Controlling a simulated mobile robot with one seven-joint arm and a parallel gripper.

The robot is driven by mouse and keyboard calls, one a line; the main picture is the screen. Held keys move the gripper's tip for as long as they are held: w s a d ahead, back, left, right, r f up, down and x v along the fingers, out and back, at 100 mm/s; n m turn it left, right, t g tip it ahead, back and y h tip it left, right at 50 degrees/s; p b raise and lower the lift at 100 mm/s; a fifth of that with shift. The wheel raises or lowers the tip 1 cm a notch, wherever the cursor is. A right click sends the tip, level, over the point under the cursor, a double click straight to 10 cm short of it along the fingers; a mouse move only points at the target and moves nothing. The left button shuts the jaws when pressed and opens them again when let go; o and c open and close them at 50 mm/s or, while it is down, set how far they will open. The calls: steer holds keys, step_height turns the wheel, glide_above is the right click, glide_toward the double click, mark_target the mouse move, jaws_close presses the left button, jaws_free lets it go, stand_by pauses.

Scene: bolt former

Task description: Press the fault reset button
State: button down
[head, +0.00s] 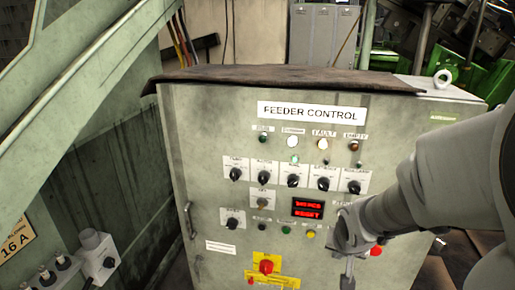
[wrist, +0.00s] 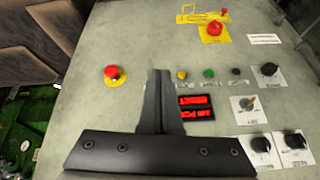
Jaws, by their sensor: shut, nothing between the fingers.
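The feeder control cabinet (head: 215,200) faces me. Its lower button row has a dark button (head: 262,229), a green button (head: 286,230) and a yellow button (head: 311,234). In the wrist view, the picture is turned over, and the yellow button (wrist: 182,75) sits just right of my fingertips, then the green (wrist: 209,73) and the dark one (wrist: 236,71). Their small labels are unreadable, so I cannot tell which is fault reset. My gripper (wrist: 158,73) is shut and empty, in front of the panel; contact cannot be told. It also shows in the head view (head: 346,280).
A red mushroom button (wrist: 114,75) lies left of my fingers in the wrist view. Rotary switches (head: 293,181) and a red-lit display (head: 308,208) are close by. Green machine frames stand at the left.

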steer(key=w+d+f+m+t+y, duration=0.1)
steer(key=w+d+f+m+t, duration=0.1)
steer(key=f+m, duration=0.2)
steer(key=w+d+f+m+t+y, duration=0.1)
steer(key=w+d+f+m+t, duration=0.1)
steer(key=f+m, duration=0.3)
step_height(320, 180, down, 4)
steer(key=shift+d+r+y, duration=0.15)
steer(key=shift+r+y, duration=0.1)
steer(key=shift+y, duration=0.15)
steer(key=shift+w, duration=0.15)
steer(key=w+d, duration=0.2)
steer(key=w, duration=0.6)
steer(key=shift+d+p, duration=0.2)
steer(key=shift+p, duration=0.2)
steer(key=shift+w, duration=0.2)
stand_by(1.3)
steer(key=shift+w+d, duration=0.1)
steer(key=shift+w, duration=0.2)
